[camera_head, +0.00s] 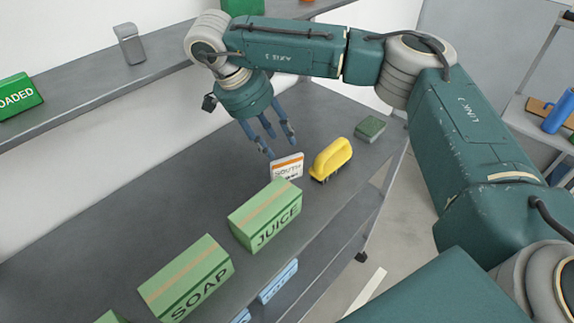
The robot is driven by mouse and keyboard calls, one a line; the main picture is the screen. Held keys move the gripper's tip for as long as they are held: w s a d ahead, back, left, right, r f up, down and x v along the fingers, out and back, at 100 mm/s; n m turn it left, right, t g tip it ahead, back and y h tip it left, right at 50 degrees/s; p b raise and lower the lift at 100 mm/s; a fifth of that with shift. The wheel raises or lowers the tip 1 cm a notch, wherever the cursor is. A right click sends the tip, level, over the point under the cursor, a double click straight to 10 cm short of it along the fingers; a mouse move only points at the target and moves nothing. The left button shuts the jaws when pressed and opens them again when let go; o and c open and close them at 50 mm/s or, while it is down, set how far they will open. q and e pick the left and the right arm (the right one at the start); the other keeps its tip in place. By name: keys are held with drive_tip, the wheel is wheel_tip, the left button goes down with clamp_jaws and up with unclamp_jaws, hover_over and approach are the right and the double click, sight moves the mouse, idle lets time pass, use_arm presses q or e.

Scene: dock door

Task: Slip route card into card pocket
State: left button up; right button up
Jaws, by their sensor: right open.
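The route card (287,168) is white with an orange band and the word SOUTH. It stands tilted on the grey shelf, just behind the JUICE box. My right gripper (277,150) hangs from above with its blue fingers open, its tips just behind and above the card. I cannot tell whether a finger touches the card. Light-blue labelled pieces show on the shelf's front below the boxes, one (278,281) under the JUICE box; I cannot tell whether these are card pockets. My left gripper is not in view.
A green JUICE box (265,214) and a SOAP box (187,279) stand along the front of the shelf (130,220). A yellow-handled brush (331,158) is right of the card, with a green block (370,128) beyond. The shelf's back left is clear.

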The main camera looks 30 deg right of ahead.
sight(287, 160)
drive_tip(key=x, duration=0.3)
drive_tip(key=shift+p, duration=0.35)
drive_tip(key=shift+d+f, duration=0.1)
drive_tip(key=shift+f, duration=0.15)
drive_tip(key=p+x, duration=0.1)
drive_tip(key=x, duration=0.1)
drive_tip(key=s+p+x, duration=0.1)
drive_tip(key=p+x, duration=0.1)
drive_tip(key=shift+f, duration=0.25)
drive_tip(key=shift+w+f, duration=0.1)
drive_tip(key=shift+f, duration=0.2)
clamp_jaws()
